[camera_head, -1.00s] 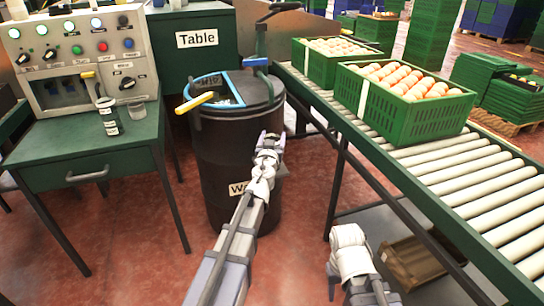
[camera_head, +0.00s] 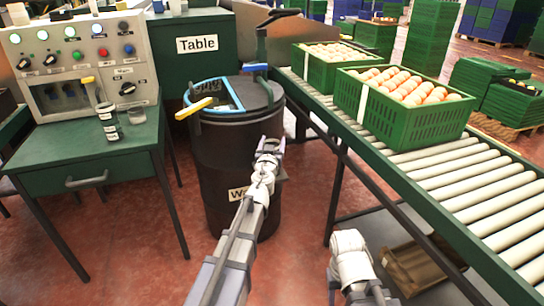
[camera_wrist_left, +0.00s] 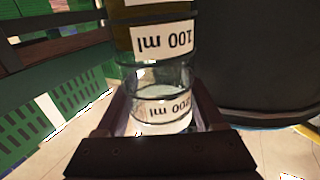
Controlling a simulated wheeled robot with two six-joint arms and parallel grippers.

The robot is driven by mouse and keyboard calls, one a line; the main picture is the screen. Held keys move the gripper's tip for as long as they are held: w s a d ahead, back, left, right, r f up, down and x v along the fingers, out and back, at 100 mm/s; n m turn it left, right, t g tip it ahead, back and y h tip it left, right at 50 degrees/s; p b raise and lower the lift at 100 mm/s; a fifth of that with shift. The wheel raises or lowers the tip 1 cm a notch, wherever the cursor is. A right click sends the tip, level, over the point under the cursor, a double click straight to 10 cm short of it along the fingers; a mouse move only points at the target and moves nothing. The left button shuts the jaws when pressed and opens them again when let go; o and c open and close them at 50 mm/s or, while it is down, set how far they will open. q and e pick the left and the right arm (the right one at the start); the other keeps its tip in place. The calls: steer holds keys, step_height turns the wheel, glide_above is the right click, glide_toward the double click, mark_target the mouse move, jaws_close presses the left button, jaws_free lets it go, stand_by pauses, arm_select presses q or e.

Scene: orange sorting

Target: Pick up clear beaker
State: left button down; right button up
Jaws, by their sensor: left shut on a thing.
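In the head view my left gripper (camera_head: 268,146) is in front of the black waste barrel, and the held beaker does not show clearly.
A control panel (camera_head: 75,55) stands on the green table (camera_head: 60,155). A roller conveyor (camera_head: 470,180) at the right carries green crates (camera_head: 400,120) of oranges. Red floor lies between.

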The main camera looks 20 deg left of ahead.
arm_select(q)
step_height(320, 180, up, 10)
steer(key=p, duration=1)
steer(key=shift+r, duration=0.1)
